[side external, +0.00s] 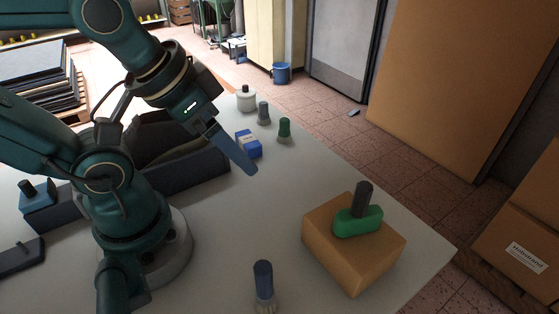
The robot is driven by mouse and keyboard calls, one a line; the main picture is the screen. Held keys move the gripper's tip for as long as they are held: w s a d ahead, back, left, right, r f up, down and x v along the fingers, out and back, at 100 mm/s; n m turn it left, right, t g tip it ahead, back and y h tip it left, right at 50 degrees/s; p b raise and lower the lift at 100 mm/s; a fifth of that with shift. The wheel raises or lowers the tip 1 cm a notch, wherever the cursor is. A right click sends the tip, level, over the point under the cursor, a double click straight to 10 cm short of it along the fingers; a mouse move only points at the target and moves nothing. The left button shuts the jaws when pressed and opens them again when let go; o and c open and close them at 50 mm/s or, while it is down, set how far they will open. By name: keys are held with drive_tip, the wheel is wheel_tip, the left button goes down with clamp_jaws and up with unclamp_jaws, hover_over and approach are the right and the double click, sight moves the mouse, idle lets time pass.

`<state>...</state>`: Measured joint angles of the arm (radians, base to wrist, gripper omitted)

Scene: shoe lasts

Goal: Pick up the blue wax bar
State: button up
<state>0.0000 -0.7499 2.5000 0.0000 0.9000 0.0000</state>
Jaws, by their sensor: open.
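A blue bar with a white band, which looks like the blue wax bar (242,137), lies on the grey-white table near its far edge. My gripper (250,168) points down and to the right. One long grey-blue finger shows clearly in front of the bar in the picture and covers part of it. My gripper is open, and nothing shows held in it. The gap between the fingers is hidden from this side, and I cannot tell how far the finger is from the bar.
Beyond the bar stand a white jar (246,101), a grey bottle (264,115) and a green bottle (284,133). A tan block (340,259) bears a green dark-handled tool (362,221). The table's middle is clear.

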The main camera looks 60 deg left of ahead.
idle(0.3)
drive_tip(key=m+g+y, duration=0.5)
drive_tip(key=m+y, duration=0.7)
drive_tip(key=m, duration=0.3)
hover_over(249, 139)
drive_tip(key=s+d, duration=0.1)
drive_tip(key=d, duration=0.3)
wheel_tip(249, 139, down, 7)
drive_tip(key=f+m, duration=0.1)
drive_tip(key=f, duration=0.1)
drive_tip(key=f+m+y, duration=0.1)
drive_tip(key=w+f+m, duration=0.1)
drive_tip(key=f, duration=0.1)
drive_tip(key=shift+d+f+m+t, duration=0.3)
drive_tip(key=shift+t, duration=0.1)
drive_tip(key=shift+s+f+y, duration=0.3)
drive_tip(key=shift+f, duration=0.2)
drive_tip(key=shift+x, duration=2.45)
clamp_jaws()
